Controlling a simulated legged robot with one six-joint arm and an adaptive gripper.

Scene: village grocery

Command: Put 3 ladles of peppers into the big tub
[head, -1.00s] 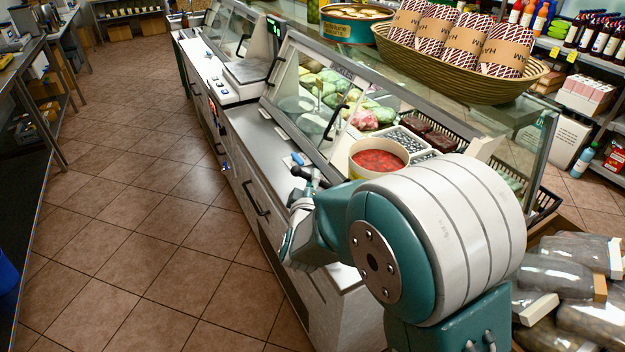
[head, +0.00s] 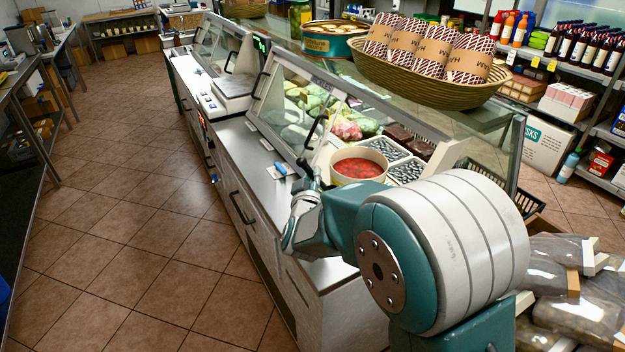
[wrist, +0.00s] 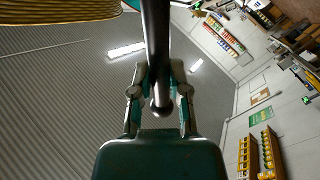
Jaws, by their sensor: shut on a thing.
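A round cream tub (head: 339,172) full of red pieces that look like peppers stands in the glass counter, just beyond my arm in the head view. My gripper (wrist: 158,78) is shut on a dark, rod-like handle, which looks like the ladle's (wrist: 157,35), in the wrist view. The handle's knobbed end shows between the fingers. In the head view the dark handle shows small at the left of the tub, and my gripper is partly hidden by my own wrist. The ladle's bowl is not in view. I cannot tell which vessel is the big tub.
Grey trays (head: 405,171) of dark olives or berries sit beside the tub. The sloping glass front (head: 290,110) and counter edge are close to my arm. A wicker basket (head: 425,82) of ham and a large tin (head: 333,45) stand on top. The floor at left is clear.

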